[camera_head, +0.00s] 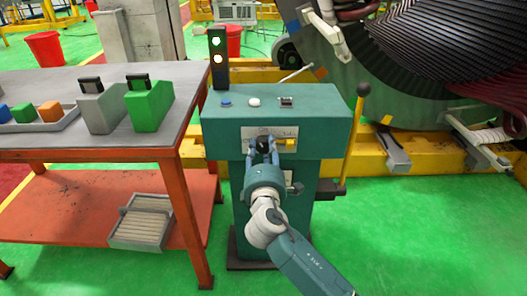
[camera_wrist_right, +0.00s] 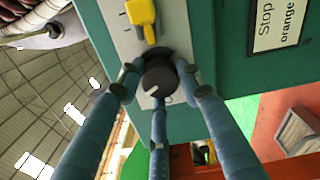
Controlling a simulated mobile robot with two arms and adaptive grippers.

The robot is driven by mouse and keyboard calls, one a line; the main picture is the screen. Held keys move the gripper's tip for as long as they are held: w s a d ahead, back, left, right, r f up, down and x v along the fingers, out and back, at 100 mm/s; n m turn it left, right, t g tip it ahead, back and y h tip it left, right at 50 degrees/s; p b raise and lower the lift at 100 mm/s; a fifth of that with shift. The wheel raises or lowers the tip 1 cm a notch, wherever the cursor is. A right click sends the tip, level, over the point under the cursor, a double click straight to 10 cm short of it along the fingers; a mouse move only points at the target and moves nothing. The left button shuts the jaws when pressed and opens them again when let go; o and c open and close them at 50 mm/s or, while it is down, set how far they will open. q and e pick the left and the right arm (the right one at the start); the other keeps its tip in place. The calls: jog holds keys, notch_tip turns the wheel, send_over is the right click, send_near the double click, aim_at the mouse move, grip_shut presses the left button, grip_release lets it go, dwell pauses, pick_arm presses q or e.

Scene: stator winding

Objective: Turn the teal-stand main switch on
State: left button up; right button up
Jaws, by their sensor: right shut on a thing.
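The teal stand (camera_head: 222,140) is in the middle of the head view. A light panel on its front carries a black round knob with a white mark, which shows in the right wrist view (camera_wrist_right: 160,76). My right gripper (camera_head: 262,150) is shut on this knob, its fingers around the sides. In the head view the fingers mostly hide the knob. A yellow handle (camera_head: 285,142) sits on the same panel beside the knob; it also shows in the right wrist view (camera_wrist_right: 142,14). My left gripper is not in view.
A blue button (camera_head: 225,103) and a white button (camera_head: 254,102) are on top. A table (camera_head: 60,155) with coloured blocks is at the left.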

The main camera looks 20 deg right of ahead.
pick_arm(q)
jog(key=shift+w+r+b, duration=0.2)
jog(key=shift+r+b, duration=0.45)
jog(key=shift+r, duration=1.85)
pick_arm(e)
jog(key=shift+f+m, duration=0.15)
jog(key=shift+m, duration=1.95)
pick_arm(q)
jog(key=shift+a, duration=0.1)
pick_arm(e)
jog(key=o, duration=1.2)
jog(key=shift+c, duration=0.2)
jog(key=shift+s, duration=0.1)
jog(key=v, duration=1.2)
